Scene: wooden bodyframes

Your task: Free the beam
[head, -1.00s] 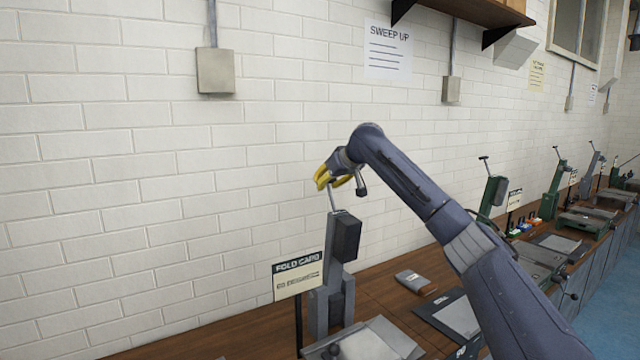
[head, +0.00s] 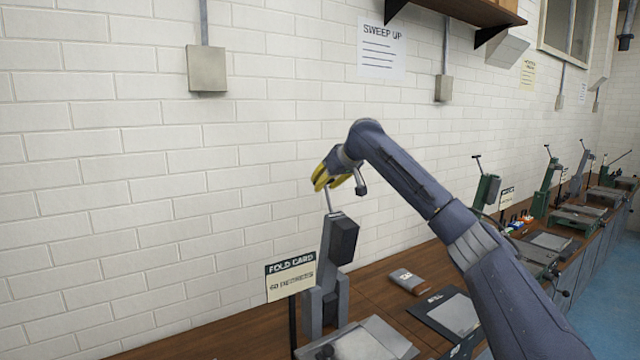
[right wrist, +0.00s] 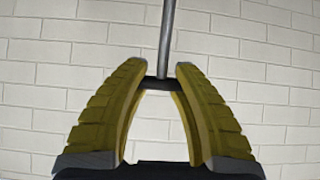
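A grey bench machine (head: 333,255) stands against the wall, with a grey post, a dark block and a flat bed (head: 368,340) in front. A thin metal lever (head: 327,202) rises from its top. My right gripper (head: 322,180), with yellow fingers, is at the lever's upper end. In the right wrist view, the lever's dark crossbar handle (right wrist: 160,84) spans between the fingers (right wrist: 163,72) and seems to touch both; the rod (right wrist: 167,35) runs off beyond it. No separate beam can be made out for sure. My left gripper is out of view.
A "FOLD CARD" sign (head: 291,277) stands left of the machine. A small grey box (head: 408,281) and a dark board with a pale sheet (head: 452,312) lie on the wooden bench to the right. More lever machines (head: 487,190) line the bench.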

